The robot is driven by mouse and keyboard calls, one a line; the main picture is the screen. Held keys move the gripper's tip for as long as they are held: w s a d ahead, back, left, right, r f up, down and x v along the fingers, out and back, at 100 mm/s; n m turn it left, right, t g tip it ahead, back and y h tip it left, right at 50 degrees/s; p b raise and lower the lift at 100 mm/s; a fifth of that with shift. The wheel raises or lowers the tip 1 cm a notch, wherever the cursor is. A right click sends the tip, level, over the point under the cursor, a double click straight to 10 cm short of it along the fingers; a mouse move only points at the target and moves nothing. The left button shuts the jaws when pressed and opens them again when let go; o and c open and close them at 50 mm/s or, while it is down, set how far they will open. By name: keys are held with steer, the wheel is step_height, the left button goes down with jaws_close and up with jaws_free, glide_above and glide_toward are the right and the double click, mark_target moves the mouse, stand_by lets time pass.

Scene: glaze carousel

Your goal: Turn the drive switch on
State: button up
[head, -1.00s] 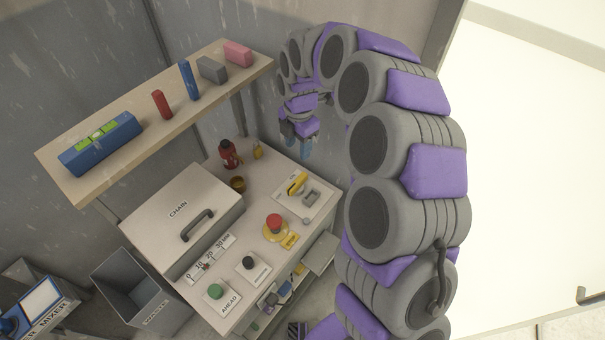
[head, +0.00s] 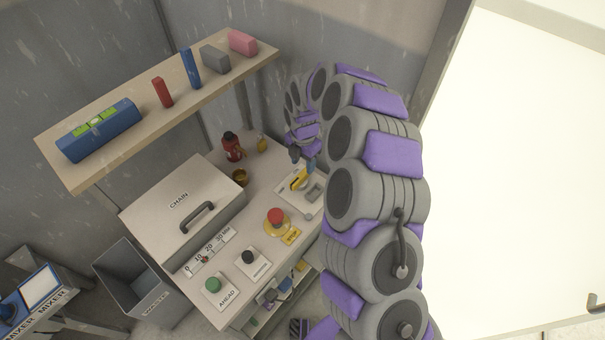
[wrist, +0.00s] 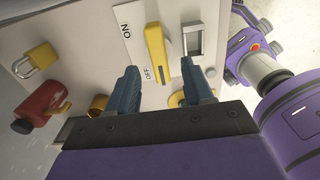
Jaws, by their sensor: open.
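The drive switch is a yellow lever (wrist: 157,54) on a white plate (wrist: 134,18) marked ON and OFF in the wrist view. The lever's free end lies near the OFF mark. In the head view the yellow lever (head: 299,181) is at the right back of the bench top. My gripper (wrist: 165,75) is open, its two blue-grey fingers apart, with the lever's near end in line with the gap between them. In the head view my gripper (head: 303,162) hangs just above the switch plate. I cannot tell whether a finger touches the lever.
A grey latch frame (wrist: 193,40) sits beside the lever. A red bottle (head: 232,147), a padlock (wrist: 36,61) and a brass cup (head: 240,177) stand nearby. A red stop button (head: 276,216) is in front. A shelf (head: 150,130) overhangs the back left.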

mark_target(301, 175)
steer(key=f, duration=0.5)
steer(key=shift+a+f+b, duration=0.4)
steer(key=shift+d, duration=0.1)
steer(key=shift+d, duration=0.15)
jaws_close()
